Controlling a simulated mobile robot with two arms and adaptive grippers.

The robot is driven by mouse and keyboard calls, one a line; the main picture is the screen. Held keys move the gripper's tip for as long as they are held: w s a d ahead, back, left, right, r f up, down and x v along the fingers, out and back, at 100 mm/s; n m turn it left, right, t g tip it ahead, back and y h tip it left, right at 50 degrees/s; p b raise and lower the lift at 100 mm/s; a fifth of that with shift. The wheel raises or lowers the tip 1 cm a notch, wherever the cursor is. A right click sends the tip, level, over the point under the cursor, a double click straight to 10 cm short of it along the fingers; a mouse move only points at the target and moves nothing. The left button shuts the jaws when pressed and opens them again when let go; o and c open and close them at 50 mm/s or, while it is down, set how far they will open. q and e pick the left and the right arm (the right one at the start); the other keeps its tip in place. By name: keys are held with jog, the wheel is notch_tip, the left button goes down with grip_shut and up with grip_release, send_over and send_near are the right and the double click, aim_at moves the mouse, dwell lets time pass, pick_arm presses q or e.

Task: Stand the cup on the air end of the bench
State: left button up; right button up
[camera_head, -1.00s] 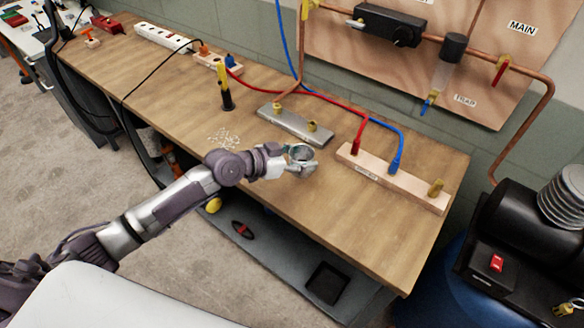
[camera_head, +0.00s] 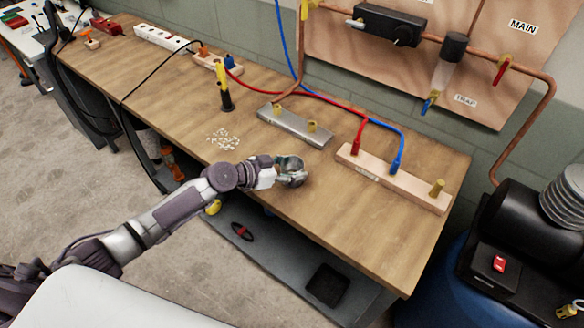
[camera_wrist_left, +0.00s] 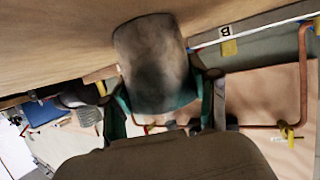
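The cup (camera_head: 291,163) is a small grey metal cup with its round mouth showing, over the front half of the wooden bench (camera_head: 400,235). My left gripper (camera_head: 290,179) is around it, and the fingers hide part of its side. In the left wrist view the grey cup (camera_wrist_left: 152,62) sits between the two green-edged fingers of my left gripper (camera_wrist_left: 160,108), which press on both sides. I cannot tell whether its base touches the bench. The bench's right end, beside the black compressor (camera_head: 520,235), has bare wood. My right gripper is not in view.
A wooden block with fittings (camera_head: 400,188) and red and blue hoses lies right of the cup. A grey metal bar (camera_head: 295,126) lies behind it. The front right bench top is clear.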

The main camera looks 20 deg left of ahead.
pick_arm(q)
jog(key=o, duration=0.4)
jog(key=shift+o, duration=0.2)
jog(key=shift+r, duration=0.15)
jog(key=b+v, duration=0.2)
jog(key=v, duration=0.9)
jog(key=shift+s+b, duration=0.1)
jog(key=shift+b, duration=0.25)
jog(key=shift+s+a+r, duration=0.15)
jog(key=shift+s+a, duration=0.15)
